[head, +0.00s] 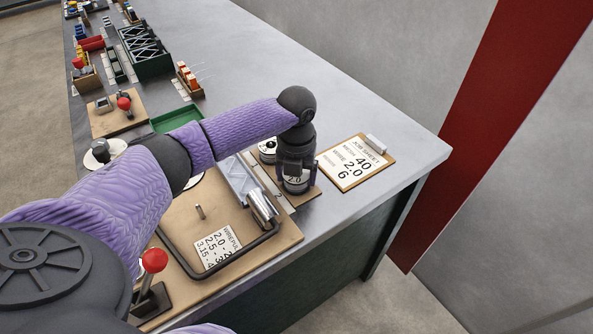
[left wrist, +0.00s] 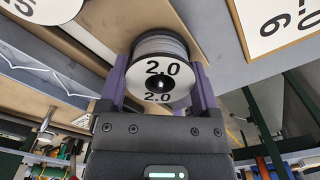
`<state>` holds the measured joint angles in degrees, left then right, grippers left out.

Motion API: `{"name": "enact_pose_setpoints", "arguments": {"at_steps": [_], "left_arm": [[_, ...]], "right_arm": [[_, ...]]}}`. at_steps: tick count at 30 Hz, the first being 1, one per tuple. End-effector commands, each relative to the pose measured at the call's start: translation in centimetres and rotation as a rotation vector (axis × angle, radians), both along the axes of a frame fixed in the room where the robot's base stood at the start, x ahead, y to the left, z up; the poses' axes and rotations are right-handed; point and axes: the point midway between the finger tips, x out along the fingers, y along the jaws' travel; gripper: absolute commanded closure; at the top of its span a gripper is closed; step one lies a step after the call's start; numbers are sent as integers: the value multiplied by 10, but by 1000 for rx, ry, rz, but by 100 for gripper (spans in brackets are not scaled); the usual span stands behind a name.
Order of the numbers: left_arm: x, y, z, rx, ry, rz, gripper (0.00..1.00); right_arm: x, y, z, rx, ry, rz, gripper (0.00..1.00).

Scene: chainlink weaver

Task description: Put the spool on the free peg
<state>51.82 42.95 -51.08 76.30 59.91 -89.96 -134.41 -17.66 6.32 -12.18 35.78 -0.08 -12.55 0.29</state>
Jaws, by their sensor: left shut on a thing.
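The spool (head: 296,187) is white-faced, marked 2.0, with grey wire wound on it. My left gripper (head: 295,170) points down and is shut on it at the right edge of the wooden board. In the left wrist view the spool (left wrist: 162,75) sits between the two purple fingers of my left gripper (left wrist: 158,88). I cannot tell whether the spool touches the board beneath. A short bare metal peg (head: 200,211) stands upright on the large wooden board (head: 180,222), left of the spool. My right gripper is not in view.
Another spool (head: 267,146) stands just behind the held one. A red-knobbed lever (head: 154,262) is at front left. A job sheet (head: 356,162) lies to the right.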

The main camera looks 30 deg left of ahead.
Motion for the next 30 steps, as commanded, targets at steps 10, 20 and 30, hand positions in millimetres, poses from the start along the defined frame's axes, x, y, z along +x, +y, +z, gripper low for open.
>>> {"name": "enact_pose_setpoints", "arguments": {"at_steps": [10,20,30], "left_arm": [[0,0,1,0,0,0,0],[1,0,75,-1,-5,-1,0],[0,0,100,0,0,-1,0]], "right_arm": [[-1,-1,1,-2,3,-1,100],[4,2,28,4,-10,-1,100],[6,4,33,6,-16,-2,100]]}}
